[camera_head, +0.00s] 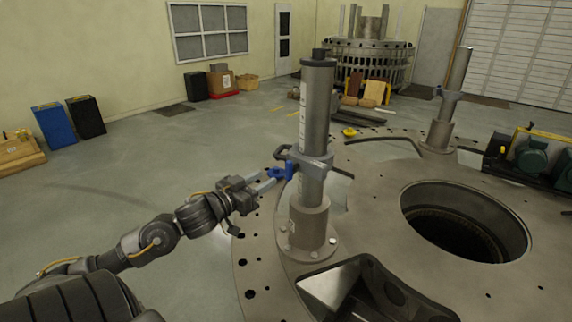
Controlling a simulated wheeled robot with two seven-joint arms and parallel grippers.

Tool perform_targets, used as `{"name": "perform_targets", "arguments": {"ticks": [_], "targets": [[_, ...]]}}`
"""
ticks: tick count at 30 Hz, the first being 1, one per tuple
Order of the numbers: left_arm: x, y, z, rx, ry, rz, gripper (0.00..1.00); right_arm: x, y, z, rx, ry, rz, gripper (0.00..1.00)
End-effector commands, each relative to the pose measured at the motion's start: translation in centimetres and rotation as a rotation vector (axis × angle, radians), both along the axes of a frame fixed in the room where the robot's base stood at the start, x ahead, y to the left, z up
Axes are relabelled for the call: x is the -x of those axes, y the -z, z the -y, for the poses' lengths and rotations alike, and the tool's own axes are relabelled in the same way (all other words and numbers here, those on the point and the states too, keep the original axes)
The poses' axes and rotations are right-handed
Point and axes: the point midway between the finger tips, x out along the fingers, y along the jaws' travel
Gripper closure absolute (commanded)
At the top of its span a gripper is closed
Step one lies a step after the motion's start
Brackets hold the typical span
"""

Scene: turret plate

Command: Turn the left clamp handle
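The left clamp is a grey collar (310,163) around the near upright metal post (315,110), which stands on the turret plate (250,262). A blue clamp handle (281,171) sticks out on the collar's left side. A dark bent bar (283,152) shows just above it. My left arm comes in from the left, and my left gripper (272,177) is at the blue handle, its fingers touching or nearly touching it. The fingers are too small to tell whether they are closed on the handle. My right gripper is not in view.
A second post (455,85) with a blue-grey clamp (447,94) stands at the back right of the plate. Green motors (531,158) sit at the right.

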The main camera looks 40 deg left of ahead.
Motion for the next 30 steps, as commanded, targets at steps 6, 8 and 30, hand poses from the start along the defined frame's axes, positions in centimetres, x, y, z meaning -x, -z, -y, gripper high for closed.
{"name": "perform_targets", "arguments": {"ticks": [6,8,30], "targets": [[-3.2,-0.6,0.2,0.001,0.0,0.004,0.62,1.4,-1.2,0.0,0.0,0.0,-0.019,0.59],[-4.1,-0.6,0.2,0.001,-0.002,0.004,0.62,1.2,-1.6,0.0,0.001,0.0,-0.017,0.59],[-9.9,-0.1,0.4,-0.001,-0.001,0.001,0.62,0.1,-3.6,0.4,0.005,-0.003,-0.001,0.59]]}}
